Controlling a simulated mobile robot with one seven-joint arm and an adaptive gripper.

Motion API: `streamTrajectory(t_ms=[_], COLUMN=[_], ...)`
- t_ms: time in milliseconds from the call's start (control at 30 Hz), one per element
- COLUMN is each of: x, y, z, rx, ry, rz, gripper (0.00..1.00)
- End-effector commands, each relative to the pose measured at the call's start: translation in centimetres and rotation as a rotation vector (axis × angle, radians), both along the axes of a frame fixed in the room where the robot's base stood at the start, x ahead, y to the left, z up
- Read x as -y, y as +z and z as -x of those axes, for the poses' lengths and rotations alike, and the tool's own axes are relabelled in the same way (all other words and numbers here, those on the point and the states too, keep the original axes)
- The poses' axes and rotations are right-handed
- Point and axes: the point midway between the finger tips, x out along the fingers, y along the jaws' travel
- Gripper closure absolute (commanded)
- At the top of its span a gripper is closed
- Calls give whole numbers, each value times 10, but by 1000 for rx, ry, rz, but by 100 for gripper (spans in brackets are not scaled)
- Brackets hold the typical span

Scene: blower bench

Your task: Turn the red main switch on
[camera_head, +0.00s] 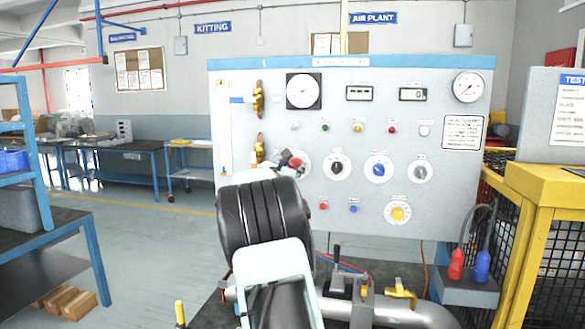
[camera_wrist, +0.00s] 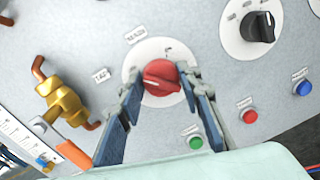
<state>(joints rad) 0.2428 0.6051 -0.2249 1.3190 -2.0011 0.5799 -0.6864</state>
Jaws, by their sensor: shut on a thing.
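The red main switch (camera_wrist: 162,77) is a red rotary knob on a round white plate in the grey panel. In the wrist view my gripper (camera_wrist: 162,85) has a finger on each side of the knob and is shut on it. The knob's grip bar lies roughly level in that view, and small marks on the plate are too blurred to read. In the head view the red knob (camera_head: 296,163) shows only partly above my arm, which hides the gripper's fingers and much of the plate.
A black selector knob (camera_wrist: 262,26) is right of the red one. Red (camera_wrist: 249,115), blue (camera_wrist: 302,87) and green (camera_wrist: 195,141) buttons sit below. A brass valve (camera_wrist: 62,105) juts out at left. A silver pipe (camera_head: 400,312) crosses the bench front. A yellow caged frame (camera_head: 545,190) stands right.

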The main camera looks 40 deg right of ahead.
Motion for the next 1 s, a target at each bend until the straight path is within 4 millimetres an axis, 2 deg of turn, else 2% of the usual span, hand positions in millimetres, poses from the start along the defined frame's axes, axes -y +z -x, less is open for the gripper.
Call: streamTrajectory(t_ms=[367, 1000], x=[0, 2], y=[-4, -3], z=[1, 3], rx=[146, 604], ry=[1, 2], rz=[-122, -515], gripper=[92, 92])
